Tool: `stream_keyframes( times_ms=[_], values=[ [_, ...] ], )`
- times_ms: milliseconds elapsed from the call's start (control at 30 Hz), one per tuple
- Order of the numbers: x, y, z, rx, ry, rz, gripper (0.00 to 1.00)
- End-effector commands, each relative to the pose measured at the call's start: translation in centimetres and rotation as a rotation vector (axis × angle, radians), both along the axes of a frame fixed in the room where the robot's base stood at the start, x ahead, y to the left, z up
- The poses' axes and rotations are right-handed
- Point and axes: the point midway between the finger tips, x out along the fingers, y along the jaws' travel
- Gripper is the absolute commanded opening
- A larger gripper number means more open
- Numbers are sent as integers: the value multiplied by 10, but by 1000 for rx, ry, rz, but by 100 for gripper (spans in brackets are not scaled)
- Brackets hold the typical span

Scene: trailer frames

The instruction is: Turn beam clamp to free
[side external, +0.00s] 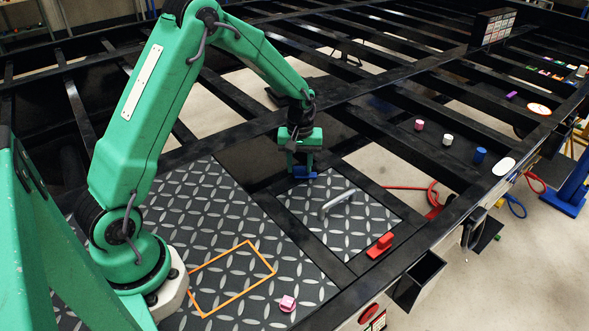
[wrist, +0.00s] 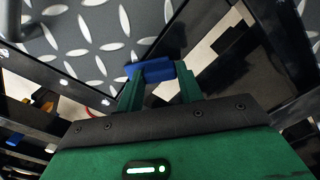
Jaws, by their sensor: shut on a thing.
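My gripper (side external: 303,170) points down at the far left edge of a small diamond-tread plate (side external: 335,222). It is shut on a blue clamp piece (side external: 305,175). In the wrist view the blue piece (wrist: 150,70) spans between the two green fingertips (wrist: 158,88), beside the plate's edge (wrist: 95,40). Whatever the piece is fixed to is mostly hidden by my gripper. A red clamp-like piece (side external: 381,246) sits at the near right edge of the plate. I cannot tell from its markings which is the beam clamp.
A grey bar handle (side external: 338,203) stands on the small plate. A larger tread plate (side external: 215,235) with an orange outline (side external: 232,278) and a pink piece (side external: 287,303) lies to the left. Black frame beams (side external: 400,150) with open gaps surround it. Pink, white and blue cylinders (side external: 480,155) stand at right.

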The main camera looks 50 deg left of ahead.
Motion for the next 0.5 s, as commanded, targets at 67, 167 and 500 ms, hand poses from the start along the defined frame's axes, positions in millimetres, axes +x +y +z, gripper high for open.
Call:
stream_keyframes(
  times_ms=[67, 167, 500],
  values=[
    [0, 0, 1, 0, 0, 71, 14],
    [0, 0, 1, 0, 0, 166, 14],
    [0, 0, 1, 0, 0, 475, 14]
  ],
)
